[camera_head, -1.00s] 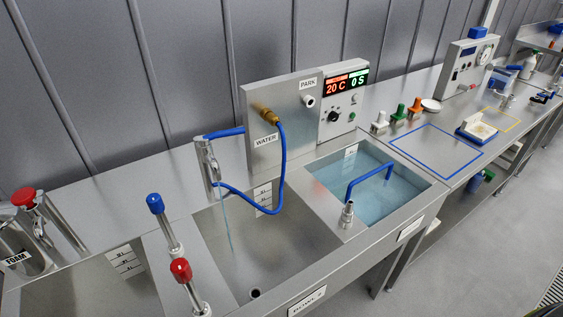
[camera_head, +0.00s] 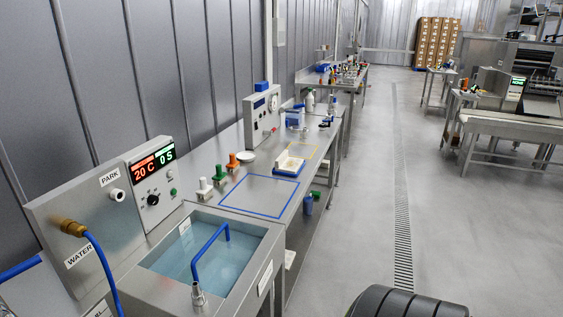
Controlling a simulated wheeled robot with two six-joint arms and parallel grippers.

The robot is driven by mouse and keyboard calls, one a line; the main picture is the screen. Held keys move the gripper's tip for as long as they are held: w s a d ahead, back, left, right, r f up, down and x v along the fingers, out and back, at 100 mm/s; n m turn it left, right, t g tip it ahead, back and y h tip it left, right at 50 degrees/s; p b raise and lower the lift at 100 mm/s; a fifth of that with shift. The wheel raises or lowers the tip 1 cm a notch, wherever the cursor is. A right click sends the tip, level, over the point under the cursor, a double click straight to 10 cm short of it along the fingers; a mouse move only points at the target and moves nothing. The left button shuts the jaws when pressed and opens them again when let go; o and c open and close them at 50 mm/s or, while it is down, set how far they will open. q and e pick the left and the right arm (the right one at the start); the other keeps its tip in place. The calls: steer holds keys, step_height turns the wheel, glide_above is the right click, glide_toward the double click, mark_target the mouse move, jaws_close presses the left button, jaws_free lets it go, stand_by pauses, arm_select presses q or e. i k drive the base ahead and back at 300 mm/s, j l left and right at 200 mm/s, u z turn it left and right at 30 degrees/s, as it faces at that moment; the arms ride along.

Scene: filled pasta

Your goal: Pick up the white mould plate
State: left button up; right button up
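A white block-like plate (camera_head: 289,164) with a yellowish patch on top sits on the steel bench, beyond the blue outlined square. It has blue at its edge, and it looks like the mould plate, though it is too small to be sure. A small round white disc (camera_head: 248,156) lies behind it, near the orange-topped fitting. Neither of my grippers shows in this view.
A water basin (camera_head: 206,246) with a blue handle stands nearer, beside a control box (camera_head: 156,185) reading 20 C. Green, white and orange fittings (camera_head: 219,174) line the bench's back. Open floor (camera_head: 350,225) with a drain grate (camera_head: 402,225) lies right. A dark ribbed shape (camera_head: 408,303) is bottom centre-right.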

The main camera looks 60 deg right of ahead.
mark_target(284, 164)
steer(key=i+l, duration=0.1)
steer(key=l, duration=0.6)
steer(key=i+l+u, duration=0.1)
steer(key=l, duration=0.6)
steer(key=i+l, duration=0.15)
steer(key=l, duration=0.6)
